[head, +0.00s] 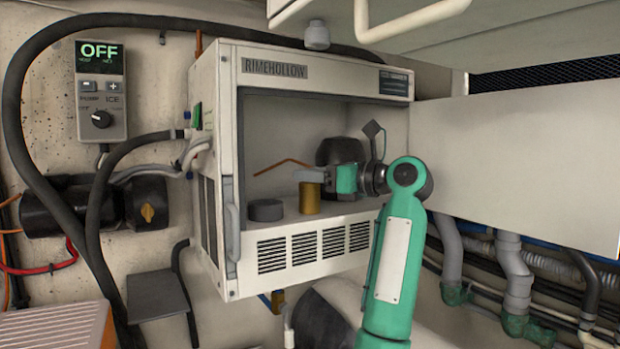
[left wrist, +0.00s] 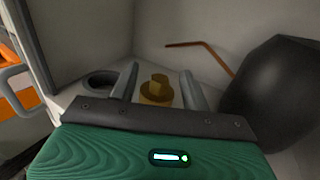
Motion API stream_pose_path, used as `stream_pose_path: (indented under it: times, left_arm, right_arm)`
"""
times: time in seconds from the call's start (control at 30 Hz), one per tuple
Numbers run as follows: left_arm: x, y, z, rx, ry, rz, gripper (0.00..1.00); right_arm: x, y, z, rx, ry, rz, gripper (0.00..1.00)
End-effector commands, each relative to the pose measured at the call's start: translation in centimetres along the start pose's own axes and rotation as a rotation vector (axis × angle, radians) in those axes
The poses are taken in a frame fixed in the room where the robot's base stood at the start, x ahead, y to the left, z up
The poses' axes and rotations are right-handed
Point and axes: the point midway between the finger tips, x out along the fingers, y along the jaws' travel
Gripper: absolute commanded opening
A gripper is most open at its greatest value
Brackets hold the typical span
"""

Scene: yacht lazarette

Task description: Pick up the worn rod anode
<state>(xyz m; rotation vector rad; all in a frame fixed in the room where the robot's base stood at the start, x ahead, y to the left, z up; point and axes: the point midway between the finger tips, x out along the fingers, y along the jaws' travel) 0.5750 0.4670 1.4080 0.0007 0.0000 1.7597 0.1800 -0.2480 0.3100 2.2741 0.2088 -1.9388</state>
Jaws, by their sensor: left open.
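A brass-coloured cylinder (head: 309,199) with a narrower stub on top stands on the floor of the open white RIMEHOLLOW cabinet. It is the piece I take for the worn rod anode, though no long rod shows. My left gripper (head: 308,176) reaches into the cabinet from the right, with its fingers at the cylinder's upper end. In the left wrist view, the brass piece (left wrist: 157,88) shows between the two spread grey fingers, with its lower part hidden by the gripper body. The left gripper is open; contact cannot be told. My right gripper is not in view.
A dark round ring (head: 265,210) lies left of the brass piece. A thin bent copper-coloured rod (head: 284,163) is behind it, and a black rounded body (head: 340,151) stands at the back right. The cabinet's white walls (head: 212,130) and a top panel bound the space.

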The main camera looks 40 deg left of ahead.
Motion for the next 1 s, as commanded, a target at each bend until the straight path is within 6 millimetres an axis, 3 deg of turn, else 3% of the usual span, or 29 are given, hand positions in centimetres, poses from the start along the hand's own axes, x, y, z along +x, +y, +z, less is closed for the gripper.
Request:
stream_pose_path:
  times: [0.2,0.47,0.5,0.73,1.0]
  left_arm:
    - [2.6,0.0,0.0,0.001,-0.001,0.002,0.47]
    - [2.9,0.0,-0.1,0.001,-0.001,0.0,0.47]
    - [2.9,0.0,-0.1,0.001,-0.001,0.0,0.45]
    - [2.9,0.0,-0.1,0.001,0.0,0.0,0.0]
    - [2.9,0.0,-0.1,0.001,-0.001,0.0,0.0]
  right_arm:
    - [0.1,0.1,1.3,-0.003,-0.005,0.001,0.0]
    - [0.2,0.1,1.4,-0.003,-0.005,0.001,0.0]
    - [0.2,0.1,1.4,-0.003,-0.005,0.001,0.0]
    - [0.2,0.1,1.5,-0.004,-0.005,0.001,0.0]
    - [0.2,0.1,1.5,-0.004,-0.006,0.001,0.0]
